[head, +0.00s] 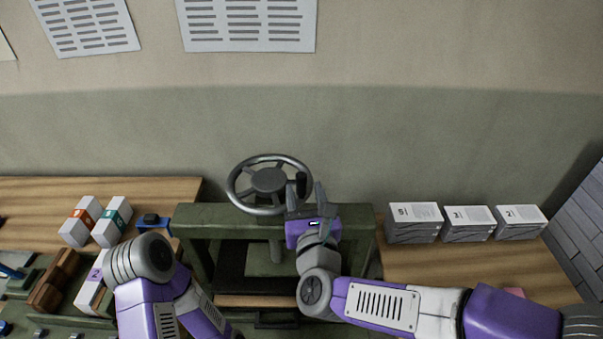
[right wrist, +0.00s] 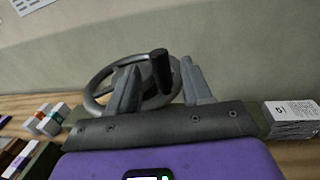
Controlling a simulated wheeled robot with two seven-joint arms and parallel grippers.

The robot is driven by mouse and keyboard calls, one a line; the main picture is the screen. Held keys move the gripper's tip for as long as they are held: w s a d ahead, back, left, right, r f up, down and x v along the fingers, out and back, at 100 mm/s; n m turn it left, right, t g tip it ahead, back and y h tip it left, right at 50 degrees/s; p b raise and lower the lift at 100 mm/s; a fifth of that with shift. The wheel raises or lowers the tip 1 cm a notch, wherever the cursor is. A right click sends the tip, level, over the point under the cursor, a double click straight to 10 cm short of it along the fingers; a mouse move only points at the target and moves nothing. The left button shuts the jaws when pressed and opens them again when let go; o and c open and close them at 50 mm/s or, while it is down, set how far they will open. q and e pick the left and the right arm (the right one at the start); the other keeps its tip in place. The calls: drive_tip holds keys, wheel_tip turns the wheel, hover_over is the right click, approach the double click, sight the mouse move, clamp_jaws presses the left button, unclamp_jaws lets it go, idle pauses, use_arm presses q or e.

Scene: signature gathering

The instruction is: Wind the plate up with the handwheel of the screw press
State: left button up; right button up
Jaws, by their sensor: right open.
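The grey handwheel (head: 268,181) sits on top of the green screw press frame (head: 222,214). Its dark upright knob (head: 301,184) is on the right side of the rim. My right gripper (head: 306,197) is open at the wheel's right side, close to the knob. In the right wrist view the knob (right wrist: 161,70) stands between the two open fingers (right wrist: 160,85), with gaps visible and the wheel (right wrist: 105,90) behind. The plate (head: 266,262) shows partly, low inside the frame behind my right arm. My left arm shows at lower left; its gripper is out of view.
Orange and teal labelled white boxes (head: 110,222) and a blue item (head: 153,222) stand on the wooden table left of the press. Grey-white boxes (head: 414,222) stand on the right table. A green tray with bundles lies lower left. The wall behind is clear around the wheel.

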sight(303, 184)
drive_tip(key=w, duration=0.4)
drive_tip(key=shift+w+a+p, duration=0.35)
drive_tip(key=shift+w, duration=0.05)
drive_tip(key=shift+c, duration=0.3)
clamp_jaws()
